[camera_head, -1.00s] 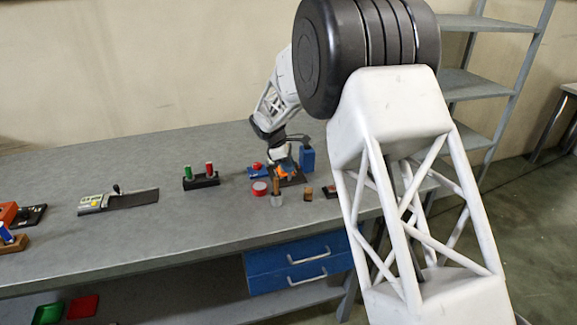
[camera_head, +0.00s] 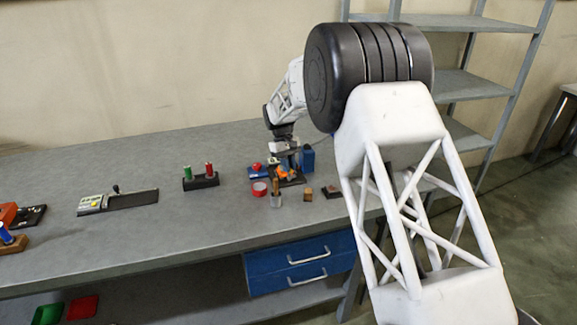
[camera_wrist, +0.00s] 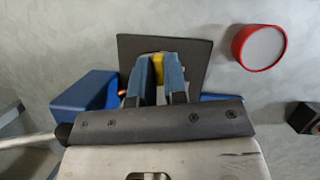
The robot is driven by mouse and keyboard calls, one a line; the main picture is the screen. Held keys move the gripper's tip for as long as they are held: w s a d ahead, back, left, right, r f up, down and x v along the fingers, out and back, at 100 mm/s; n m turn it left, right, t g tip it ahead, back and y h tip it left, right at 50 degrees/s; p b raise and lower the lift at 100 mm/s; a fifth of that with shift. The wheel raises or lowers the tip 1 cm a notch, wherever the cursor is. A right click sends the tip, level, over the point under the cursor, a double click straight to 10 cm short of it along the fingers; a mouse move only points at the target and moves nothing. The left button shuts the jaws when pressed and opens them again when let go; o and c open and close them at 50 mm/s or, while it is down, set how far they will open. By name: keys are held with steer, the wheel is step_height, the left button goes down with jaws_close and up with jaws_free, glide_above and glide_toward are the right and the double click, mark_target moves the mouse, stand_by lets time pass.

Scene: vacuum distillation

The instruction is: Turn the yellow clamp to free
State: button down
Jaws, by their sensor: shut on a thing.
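The yellow clamp (camera_wrist: 158,66) shows in the wrist view as a small yellow piece between the two blue fingers of my gripper (camera_wrist: 160,75). My gripper is shut on it, above a dark square plate (camera_wrist: 196,52). In the head view my gripper (camera_head: 285,163) points down over the dark plate (camera_head: 294,181), beside an orange part (camera_head: 282,173). Most of the clamp is hidden by the fingers, so its turn angle cannot be told.
A blue block (camera_head: 307,159) stands close behind the plate to the right. A red-rimmed round dish (camera_head: 260,189), a small bottle (camera_head: 276,200) and a brown block (camera_head: 308,194) stand in front. A rack with green and red vials (camera_head: 201,180) is to the left.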

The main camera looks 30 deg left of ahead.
steer(key=shift+m+g+y, duration=0.4)
steer(key=shift+m, duration=0.9)
steer(key=c, duration=1.2)
jaws_free()
steer(key=shift+o, duration=0.2)
steer(key=v, duration=0.8)
steer(key=shift+d, duration=0.15)
